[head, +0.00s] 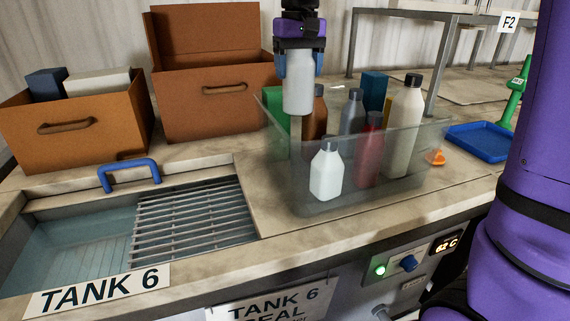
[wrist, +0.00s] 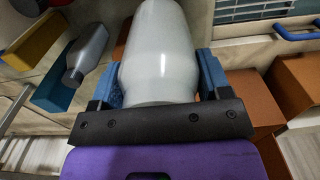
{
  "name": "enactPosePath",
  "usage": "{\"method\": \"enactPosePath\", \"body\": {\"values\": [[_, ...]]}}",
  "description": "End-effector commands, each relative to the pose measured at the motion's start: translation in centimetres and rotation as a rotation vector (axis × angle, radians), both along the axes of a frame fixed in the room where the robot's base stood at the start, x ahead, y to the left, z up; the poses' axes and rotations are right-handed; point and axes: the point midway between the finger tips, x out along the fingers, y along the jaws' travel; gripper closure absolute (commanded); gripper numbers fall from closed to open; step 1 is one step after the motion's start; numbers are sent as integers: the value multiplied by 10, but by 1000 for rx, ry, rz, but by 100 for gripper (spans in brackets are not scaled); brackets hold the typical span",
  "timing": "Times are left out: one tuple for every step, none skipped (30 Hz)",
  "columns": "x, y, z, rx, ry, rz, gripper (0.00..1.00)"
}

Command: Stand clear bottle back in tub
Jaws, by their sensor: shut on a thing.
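My gripper (head: 299,62) points down and is shut on a pale, greyish-white bottle (head: 299,88). In the wrist view the bottle (wrist: 160,45) sits between the two blue fingers. It hangs upright over the back left part of the see-through tub (head: 425,152). I cannot tell whether its base is below the tub's rim. The tub holds a small white bottle (head: 326,176) at front left, a red bottle (head: 369,152), a grey bottle (head: 351,118), a tall cream bottle (head: 405,115) and a brown bottle (head: 319,118), partly hidden by the held one.
A green box (head: 276,122) and a blue box (head: 375,88) also stand at the tub. Brown crates (head: 208,105) are at the back left. The tank grating (head: 190,220) lies front left. A blue tray (head: 482,142) and an orange item (head: 436,157) lie right of the tub.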

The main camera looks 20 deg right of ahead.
Motion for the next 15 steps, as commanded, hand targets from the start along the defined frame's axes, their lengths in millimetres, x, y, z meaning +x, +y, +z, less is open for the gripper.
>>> {"method": "enactPosePath", "body": {"values": [[3,0,-4,0,1,0,68],[6,0,-6,0,1,0,68],[9,0,-9,0,0,0,68],[11,0,-12,0,0,0,68],[12,0,-15,0,1,0,68],[12,0,-21,0,2,0,68],[13,0,-26,0,2,0,68],[12,0,-32,-1,3,0,68],[12,0,-41,-1,3,0,68],[12,0,-48,-1,3,0,68],[12,0,-55,-1,3,0,68],[12,0,-64,-1,3,0,68],[12,0,-71,-1,4,0,68],[12,0,-79,-1,4,0,68],[12,0,-87,-1,4,0,68]]}}
